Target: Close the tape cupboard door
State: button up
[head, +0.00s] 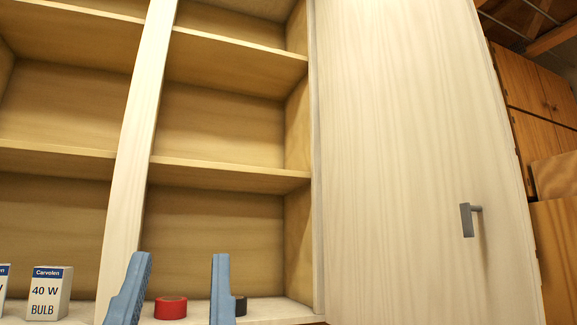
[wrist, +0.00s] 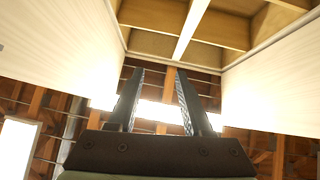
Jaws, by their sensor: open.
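The tape cupboard door (head: 415,130) stands open on the right in the head view, a pale wood panel hinged at the cupboard's right side. Its grey bar handle (head: 468,220) is at the lower right of the panel. The cupboard (head: 220,130) has open shelves, with a red tape roll (head: 171,308) and a black tape roll (head: 241,306) on its bottom shelf. My gripper (head: 180,275) shows two blue fingers at the bottom of the head view, apart and empty, left of the door. In the wrist view the gripper (wrist: 160,100) is also open, with a pale panel on each side.
A 40 W bulb box (head: 49,293) stands at the lower left, with part of another box beside it. Brown wooden cabinets (head: 545,130) are beyond the door at the right. The shelves above the bottom one look empty.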

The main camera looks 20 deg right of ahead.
aim_at(414, 125)
jog(key=k+l+u, duration=0.1)
jog(key=l, duration=0.4)
jog(key=k+l+u, duration=0.1)
jog(key=l, duration=0.35)
jog(key=k+l+u, duration=0.1)
jog(key=l, duration=0.35)
jog(key=k+l+u, duration=0.1)
jog(key=k+l, duration=0.2)
jog(key=l, duration=0.15)
jog(key=k+l+u, duration=0.1)
jog(key=l, duration=0.35)
jog(key=k+l+u, duration=0.1)
jog(key=k+l, duration=0.2)
jog(key=k+l+u, duration=0.15)
jog(key=l, duration=0.4)
jog(key=i+l, duration=0.1)
jog(key=i, duration=0.3)
jog(key=i+u, duration=0.05)
